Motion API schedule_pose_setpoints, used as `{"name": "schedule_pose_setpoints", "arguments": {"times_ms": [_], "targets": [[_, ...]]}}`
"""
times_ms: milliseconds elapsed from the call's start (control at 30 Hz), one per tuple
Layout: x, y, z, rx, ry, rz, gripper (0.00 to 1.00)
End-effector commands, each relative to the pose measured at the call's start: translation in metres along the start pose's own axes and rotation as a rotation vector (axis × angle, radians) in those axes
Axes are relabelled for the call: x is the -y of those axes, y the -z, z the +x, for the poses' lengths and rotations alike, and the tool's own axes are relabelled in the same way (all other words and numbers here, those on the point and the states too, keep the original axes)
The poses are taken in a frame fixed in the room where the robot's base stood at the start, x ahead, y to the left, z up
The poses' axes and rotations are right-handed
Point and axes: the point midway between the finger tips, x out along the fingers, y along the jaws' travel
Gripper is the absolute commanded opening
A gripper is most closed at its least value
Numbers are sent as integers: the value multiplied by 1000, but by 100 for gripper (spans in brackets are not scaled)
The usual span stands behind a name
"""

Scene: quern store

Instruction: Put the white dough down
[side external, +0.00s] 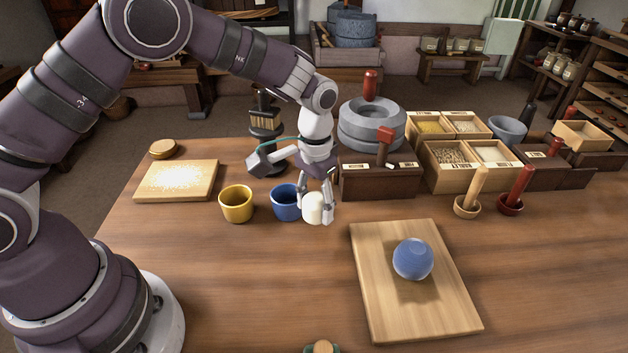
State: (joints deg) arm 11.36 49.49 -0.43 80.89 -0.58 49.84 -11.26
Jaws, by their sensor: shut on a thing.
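The white dough (315,209) is a small pale lump between the fingers of my gripper (316,206). My gripper points down and is shut on the dough. In the picture it overlaps the right side of the blue cup (286,203). I cannot tell whether the dough is clear of the table (250,270) or touching it.
A yellow cup (236,205) stands left of the blue cup. A wooden board (440,305) with a blue ball (413,259) lies at the front right. A floury board (150,184) lies at the left. A dark box (375,184), stone quern (371,130) and grain boxes (458,178) stand behind.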

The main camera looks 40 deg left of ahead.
Motion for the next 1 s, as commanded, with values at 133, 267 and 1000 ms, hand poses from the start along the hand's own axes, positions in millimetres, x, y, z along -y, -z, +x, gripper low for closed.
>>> {"name": "schedule_pose_setpoints", "arguments": {"times_ms": [133, 267, 1000], "targets": [[-2, 12, 1, -1, 0, 0, 5], [-4, 17, 11, 2, 1, 0, 5], [-4, 17, 39, -3, -1, 0, 53]]}}
